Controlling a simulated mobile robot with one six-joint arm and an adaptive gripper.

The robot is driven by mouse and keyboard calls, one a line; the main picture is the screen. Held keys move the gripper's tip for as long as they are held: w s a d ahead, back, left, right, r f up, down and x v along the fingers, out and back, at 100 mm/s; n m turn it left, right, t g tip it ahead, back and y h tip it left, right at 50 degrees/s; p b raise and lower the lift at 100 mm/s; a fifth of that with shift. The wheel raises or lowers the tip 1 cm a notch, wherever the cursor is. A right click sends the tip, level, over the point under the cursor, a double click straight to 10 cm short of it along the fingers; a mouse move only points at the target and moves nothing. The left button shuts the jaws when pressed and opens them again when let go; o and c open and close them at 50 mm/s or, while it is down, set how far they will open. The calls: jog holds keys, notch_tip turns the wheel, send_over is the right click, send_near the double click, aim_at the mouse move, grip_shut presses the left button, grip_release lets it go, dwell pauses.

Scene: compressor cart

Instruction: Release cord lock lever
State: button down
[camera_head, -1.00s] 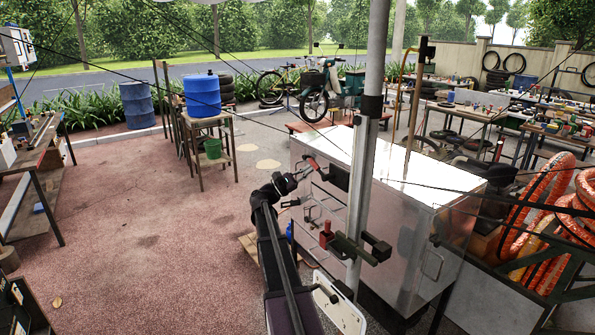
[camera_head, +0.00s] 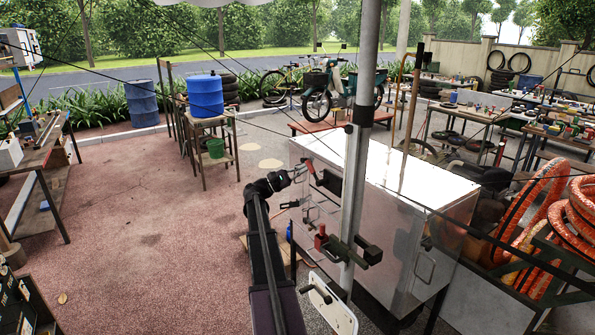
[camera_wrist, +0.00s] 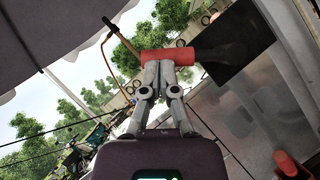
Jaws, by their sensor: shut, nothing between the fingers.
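The red lever (camera_wrist: 182,56) stands out from a black panel (camera_wrist: 235,62) on the side of the pale metal cart in the wrist view. In the head view the lever (camera_head: 309,166) is small, beside the black panel (camera_head: 328,182) near the cart's top left corner. My gripper (camera_wrist: 158,62) is shut, with its two grey fingertips close together at the outer end of the lever. In the head view my gripper (camera_head: 299,173) is just left of the lever. I cannot tell whether the tips touch it.
The metal cart (camera_head: 400,215) stands right of my arm. A red-handled black fitting (camera_head: 322,241) and a grey post (camera_head: 358,180) are close by. Orange hoses (camera_head: 560,225) lie at the right. The paved ground at left (camera_head: 130,220) is clear.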

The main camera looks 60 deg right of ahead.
jog(key=shift+s+r, duration=0.25)
jog(key=shift+s+a+r+p, duration=0.15)
jog(key=shift+s+r+p, duration=0.7)
jog(key=shift+r+p, duration=0.25)
jog(key=shift+f, duration=0.1)
jog(key=shift+w, duration=0.1)
